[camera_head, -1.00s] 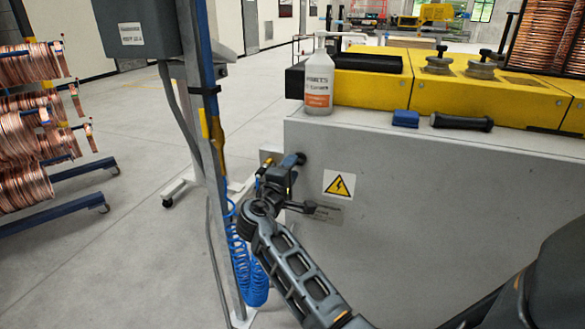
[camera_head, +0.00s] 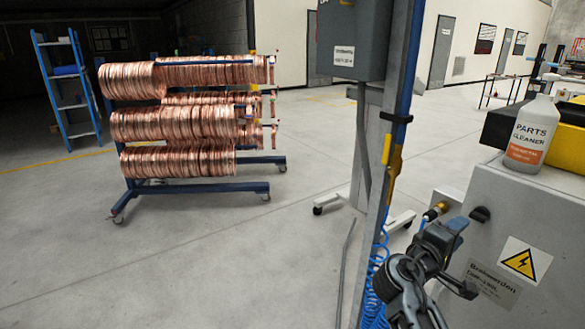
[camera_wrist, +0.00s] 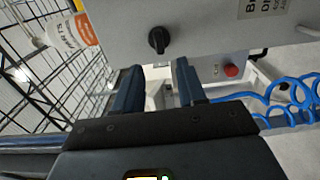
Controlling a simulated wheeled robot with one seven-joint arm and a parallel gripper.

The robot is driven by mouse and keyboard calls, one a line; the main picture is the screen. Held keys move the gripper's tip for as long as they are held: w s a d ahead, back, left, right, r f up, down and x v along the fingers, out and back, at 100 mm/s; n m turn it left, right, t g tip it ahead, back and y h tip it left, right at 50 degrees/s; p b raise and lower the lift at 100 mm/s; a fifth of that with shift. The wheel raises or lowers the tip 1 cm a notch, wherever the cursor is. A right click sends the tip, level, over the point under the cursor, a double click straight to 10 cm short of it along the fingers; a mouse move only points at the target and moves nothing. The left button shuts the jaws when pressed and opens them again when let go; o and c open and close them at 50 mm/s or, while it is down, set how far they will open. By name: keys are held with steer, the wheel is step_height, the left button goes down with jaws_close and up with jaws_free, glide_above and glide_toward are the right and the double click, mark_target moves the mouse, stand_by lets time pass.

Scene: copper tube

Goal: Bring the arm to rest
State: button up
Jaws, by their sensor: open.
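My gripper (camera_head: 452,238) is at the lower right in the head view, in front of the end of the grey machine cabinet (camera_head: 512,203). In the wrist view my gripper (camera_wrist: 157,78) has its two dark blue fingers apart, with nothing between them. A black knob (camera_wrist: 158,40) on the cabinet shows just beyond the fingertips. I cannot tell the exact distance between them.
A white parts cleaner bottle (camera_head: 530,134) stands on the cabinet. A blue post (camera_head: 398,130) with a grey box (camera_head: 353,40) and coiled blue hose (camera_head: 376,295) is close left of my arm. A rack of copper coils (camera_head: 185,125) stands left; open floor lies before it.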

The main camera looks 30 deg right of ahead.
steer(key=s+a+f+n+t+y, duration=0.2)
steer(key=a+f+t+y, duration=0.1)
steer(key=a+f, duration=0.2)
steer(key=s+a+f+n+t+y, duration=0.2)
steer(key=a+f+t, duration=0.2)
steer(key=a+f, duration=0.15)
steer(key=s+a+f+t+y, duration=0.2)
steer(key=s+a+y, duration=0.15)
steer(key=a, duration=0.25)
steer(key=s+a+f+t+y, duration=0.1)
steer(key=s+a+f+y, duration=0.25)
steer(key=a, duration=0.25)
steer(key=s+a+r+m+t+y, duration=0.15)
steer(key=s+a+r+y, duration=0.3)
steer(key=s+a, duration=0.5)
steer(key=s+a+r+m+t+y, duration=0.1)
steer(key=s+a+r+m+t, duration=0.1)
steer(key=s+r, duration=0.5)
step_height(320, 180, up, 3)
steer(key=shift+s+a+r+m, duration=0.25)
steer(key=shift+a+m, duration=0.2)
steer(key=shift+m, duration=0.3)
steer(key=shift+f+y, duration=0.1)
steer(key=shift+y, duration=0.15)
